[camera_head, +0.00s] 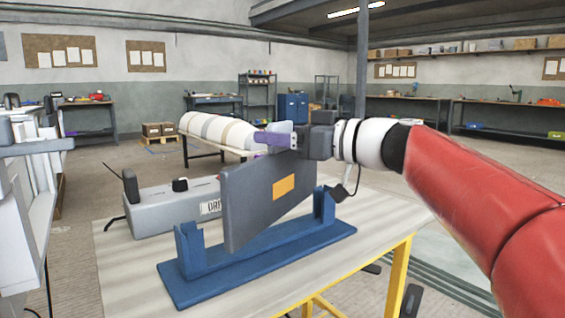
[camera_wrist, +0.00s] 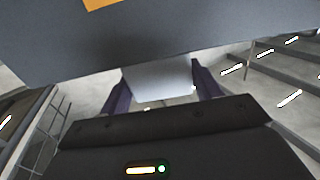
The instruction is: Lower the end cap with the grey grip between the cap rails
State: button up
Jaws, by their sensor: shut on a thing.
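The end cap (camera_head: 255,205) is a flat dark grey plate with an orange patch, hanging upright in the head view. It also fills the top of the wrist view (camera_wrist: 180,40). The pale grey grip (camera_wrist: 158,78) sits between the purple fingers of my gripper (camera_wrist: 158,90), which is shut on it. In the head view my gripper (camera_head: 276,139) is at the plate's top edge. The blue stand (camera_head: 285,255) with two upright cap rails (camera_head: 189,243) (camera_head: 325,205) is below and around the plate. Whether the plate's lower edge touches the stand cannot be told.
The stand is on a pale table (camera_head: 125,270) with yellow legs. A grey box with a label (camera_head: 165,208) stands behind the cap. A long white mould (camera_head: 220,131) lies on a table farther back. White framework (camera_head: 30,195) stands at the left.

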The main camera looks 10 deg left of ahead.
aim_at(284, 155)
jog(key=shift+f+b, duration=0.35)
jog(key=shift+f, duration=1.55)
jog(key=shift+f, duration=0.15)
jog(key=o, duration=1.7)
jog(key=shift+r, duration=0.25)
jog(key=v, duration=1.2)
jog(key=shift+b, duration=0.35)
